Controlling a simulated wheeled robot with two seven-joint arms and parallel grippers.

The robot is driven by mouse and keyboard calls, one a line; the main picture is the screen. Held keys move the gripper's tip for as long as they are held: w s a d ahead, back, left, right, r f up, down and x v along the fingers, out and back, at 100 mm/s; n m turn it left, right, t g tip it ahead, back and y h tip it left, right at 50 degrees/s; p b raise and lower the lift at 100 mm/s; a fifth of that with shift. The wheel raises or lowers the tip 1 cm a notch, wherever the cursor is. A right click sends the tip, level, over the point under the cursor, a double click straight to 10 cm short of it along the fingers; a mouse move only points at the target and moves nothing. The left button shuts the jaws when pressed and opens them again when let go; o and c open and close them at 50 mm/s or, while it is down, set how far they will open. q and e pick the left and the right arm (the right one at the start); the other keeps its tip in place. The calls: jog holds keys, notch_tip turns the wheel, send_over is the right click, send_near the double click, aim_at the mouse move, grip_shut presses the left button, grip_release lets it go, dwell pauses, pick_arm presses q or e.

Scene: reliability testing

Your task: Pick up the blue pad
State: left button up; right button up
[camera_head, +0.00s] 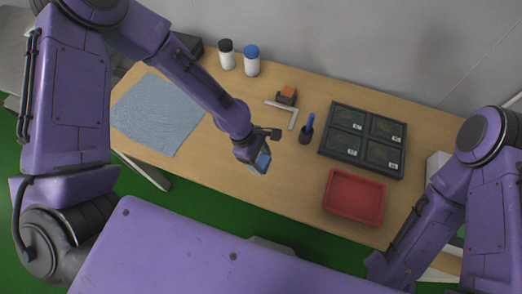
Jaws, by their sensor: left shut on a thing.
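My left gripper (256,152) is held over the middle of the wooden table. It is shut on a small light-blue piece, which I take to be the blue pad (263,162). Its lower face shows below the dark fingers, and the rest is hidden by them. The pad appears raised above the table, though its exact height is hard to tell. My right arm comes in from the right, and its gripper does not show.
On the wooden table (225,166) lie a light-blue cloth (157,113), a black compartment tray (362,140) and a red tray (353,197). Two bottles (227,60), an orange-and-black tool (287,95), a metal square (294,117) and a dark holder (306,134) stand or lie between.

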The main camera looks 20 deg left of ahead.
pick_arm(q)
jog(key=s+d+r+p, duration=0.2)
jog(key=s+r+p, duration=0.5)
jog(key=s, duration=0.5)
jog(key=shift+d+r, duration=0.2)
jog(key=shift+r, duration=0.3)
pick_arm(e)
notch_tip(320, 180, up, 9)
jog(key=shift+r, duration=0.15)
pick_arm(q)
jog(key=shift+s, duration=0.1)
